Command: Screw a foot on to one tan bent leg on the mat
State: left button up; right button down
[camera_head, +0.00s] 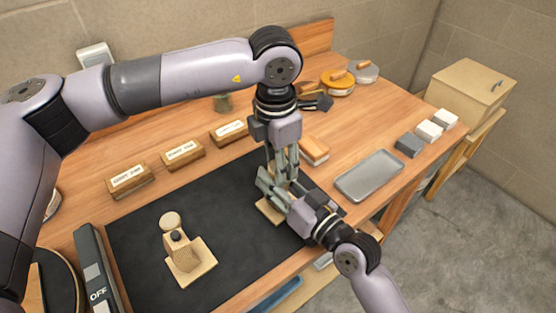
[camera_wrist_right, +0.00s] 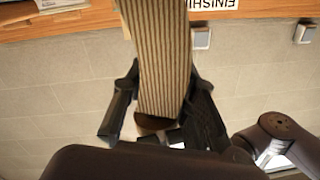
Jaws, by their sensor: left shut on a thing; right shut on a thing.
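A tan bent leg (camera_head: 182,252) stands on a square tan plate on the black mat (camera_head: 135,242). It has a dark spot on top, and a round tan disc (camera_head: 170,220) shows just behind it. A second tan leg with a striped laminated face (camera_wrist_right: 158,60) fills the middle of the right wrist view. A small brown foot (camera_wrist_right: 150,123) shows at its end. My right gripper (camera_head: 274,190) is shut on this leg from the lower right. My left gripper (camera_head: 282,165) reaches down from above, shut at the foot end. The fingers hide the exact contact in the head view.
A grey tray (camera_head: 369,176) lies right of the mat, with grey and white blocks (camera_head: 429,131) beyond it. Several labelled wooden blocks (camera_head: 183,154) line the back. A device marked OFF (camera_head: 97,270) stands left. The mat's front middle is clear.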

pick_arm(q)
jog(key=shift+f, duration=0.5)
pick_arm(e)
jog(key=shift+s+a+r, duration=0.1)
jog(key=shift+r, duration=0.1)
pick_arm(q)
jog(key=shift+a+r, duration=0.1)
jog(key=shift+r, duration=0.05)
dwell(0.7)
jog(key=shift+s+a+f, duration=0.1)
jog(key=shift+s+f, duration=0.05)
jog(key=shift+f, duration=0.3)
pick_arm(e)
jog(key=shift+r, duration=0.1)
dwell(0.3)
pick_arm(q)
jog(key=shift+c, duration=0.6)
jog(key=o, duration=0.6)
jog(key=shift+o, duration=0.8)
jog(key=shift+w, duration=0.25)
pick_arm(e)
jog(key=shift+w+d, duration=0.2)
pick_arm(q)
jog(key=shift+r, duration=0.2)
